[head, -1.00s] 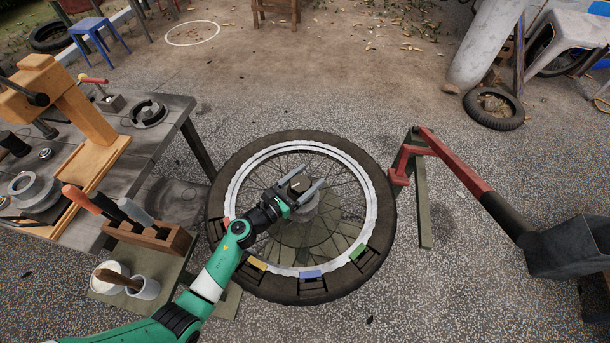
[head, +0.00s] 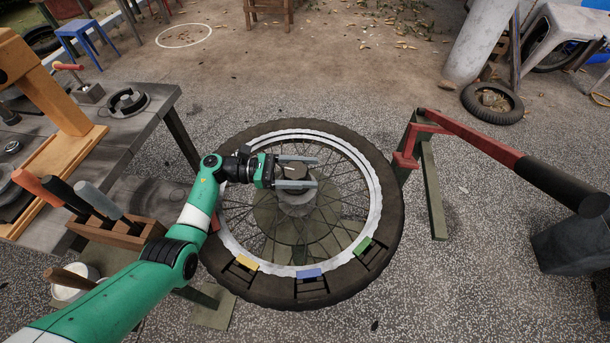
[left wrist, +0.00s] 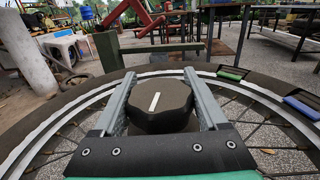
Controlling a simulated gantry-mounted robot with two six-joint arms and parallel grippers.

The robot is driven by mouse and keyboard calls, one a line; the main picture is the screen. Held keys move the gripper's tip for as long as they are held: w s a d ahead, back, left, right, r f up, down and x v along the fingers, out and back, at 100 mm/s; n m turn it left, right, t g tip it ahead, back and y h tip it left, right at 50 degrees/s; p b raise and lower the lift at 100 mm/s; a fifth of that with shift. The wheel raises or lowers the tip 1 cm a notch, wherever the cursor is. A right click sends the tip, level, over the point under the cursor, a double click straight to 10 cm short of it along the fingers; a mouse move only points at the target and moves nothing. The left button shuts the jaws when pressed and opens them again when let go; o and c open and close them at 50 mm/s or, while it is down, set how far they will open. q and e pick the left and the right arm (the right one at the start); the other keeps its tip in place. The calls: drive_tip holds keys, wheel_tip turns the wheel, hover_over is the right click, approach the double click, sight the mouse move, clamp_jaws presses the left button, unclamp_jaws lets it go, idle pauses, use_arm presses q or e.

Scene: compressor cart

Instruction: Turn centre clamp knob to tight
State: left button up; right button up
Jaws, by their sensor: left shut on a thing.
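The centre clamp knob (head: 294,172) is dark and many-sided, on the grey hub in the middle of a spoked wheel (head: 375,215) with a black tyre. My left gripper (head: 316,172) reaches in from the left, its two grey fingers on opposite sides of the knob, shut on it. In the left wrist view the knob (left wrist: 160,108) sits between the fingers, with a white line on its top running nearly along them. Its lower part is hidden there. My right gripper is in neither view.
Yellow (head: 245,264), blue (head: 309,273) and green (head: 362,246) tabs sit along the near rim. A red lever (head: 470,138) with a dark handle stands right of the tyre. A workbench (head: 150,110) and a wooden block with handled tools (head: 125,228) are left.

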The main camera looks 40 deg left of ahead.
sight(305, 174)
use_arm(q)
drive_tip(key=shift+f+m+g+h, duration=0.1)
drive_tip(key=shift+m+g+h, duration=0.3)
drive_tip(key=shift+g, duration=0.1)
drive_tip(key=shift+s+d, duration=0.1)
drive_tip(key=o, duration=1.3)
drive_tip(key=r+p, duration=0.4)
drive_tip(key=r, duration=0.1)
drive_tip(key=shift+s+d+r, duration=0.1)
drive_tip(key=shift+s+d, duration=0.15)
drive_tip(key=shift+s, duration=0.1)
drive_tip(key=s+d+r+p, duration=0.2)
drive_tip(key=s+p, duration=0.1)
drive_tip(key=s+d+r+p, duration=0.2)
drive_tip(key=s+r+p, duration=0.1)
drive_tip(key=s, duration=0.1)
drive_tip(key=s+d+r+p, duration=0.2)
drive_tip(key=s+r+p, duration=0.1)
drive_tip(key=s, duration=0.1)
drive_tip(key=shift+s+d, duration=0.2)
drive_tip(key=shift+s, duration=0.05)
